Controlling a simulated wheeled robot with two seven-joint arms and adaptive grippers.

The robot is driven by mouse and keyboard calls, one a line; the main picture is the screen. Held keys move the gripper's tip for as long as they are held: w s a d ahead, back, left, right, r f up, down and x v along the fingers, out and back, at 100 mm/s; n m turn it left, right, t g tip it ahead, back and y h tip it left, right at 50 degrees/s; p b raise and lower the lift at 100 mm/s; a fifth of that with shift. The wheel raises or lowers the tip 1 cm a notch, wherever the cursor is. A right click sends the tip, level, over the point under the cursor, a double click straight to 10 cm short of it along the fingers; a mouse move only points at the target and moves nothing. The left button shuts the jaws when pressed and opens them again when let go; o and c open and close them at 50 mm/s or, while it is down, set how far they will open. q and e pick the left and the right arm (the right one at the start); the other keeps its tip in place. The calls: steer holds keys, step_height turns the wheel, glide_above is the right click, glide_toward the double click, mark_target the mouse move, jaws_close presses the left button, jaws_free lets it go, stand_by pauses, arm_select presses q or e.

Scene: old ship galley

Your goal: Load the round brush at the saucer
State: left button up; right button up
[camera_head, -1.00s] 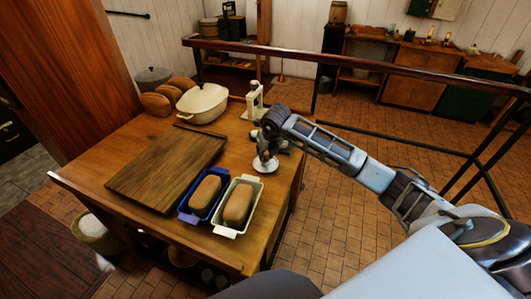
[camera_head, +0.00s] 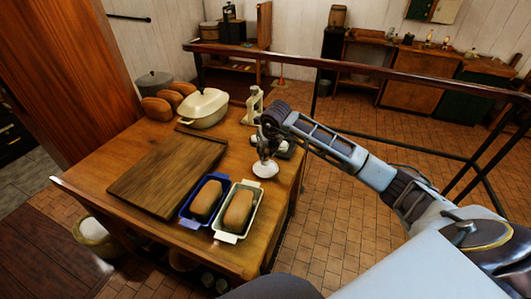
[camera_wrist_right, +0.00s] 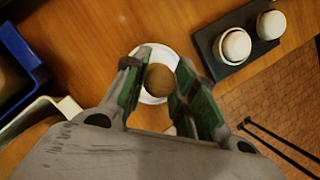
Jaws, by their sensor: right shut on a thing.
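A small white saucer (camera_head: 265,171) sits near the right edge of the wooden table. It also shows in the right wrist view (camera_wrist_right: 146,97). My right gripper (camera_head: 265,155) is directly above it, pointing down. In the right wrist view, a round brown thing, seemingly the round brush (camera_wrist_right: 160,82), is between the two green-padded fingers of the right gripper (camera_wrist_right: 159,92). The gripper is shut on it. From above, the brush overlaps the saucer; whether it touches it I cannot tell. My left gripper is not in view.
Left of the gripper are a blue loaf tin (camera_head: 186,215), a white loaf tin (camera_head: 229,238) and a cutting board (camera_head: 165,172). A dark tray (camera_wrist_right: 235,62) with two round white-topped things is close by. A cream casserole (camera_head: 203,110) and a white upright device (camera_head: 254,105) stand behind.

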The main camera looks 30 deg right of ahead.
mark_target(266, 151)
steer(key=shift+r+p, duration=0.7)
steer(key=shift+r, duration=0.95)
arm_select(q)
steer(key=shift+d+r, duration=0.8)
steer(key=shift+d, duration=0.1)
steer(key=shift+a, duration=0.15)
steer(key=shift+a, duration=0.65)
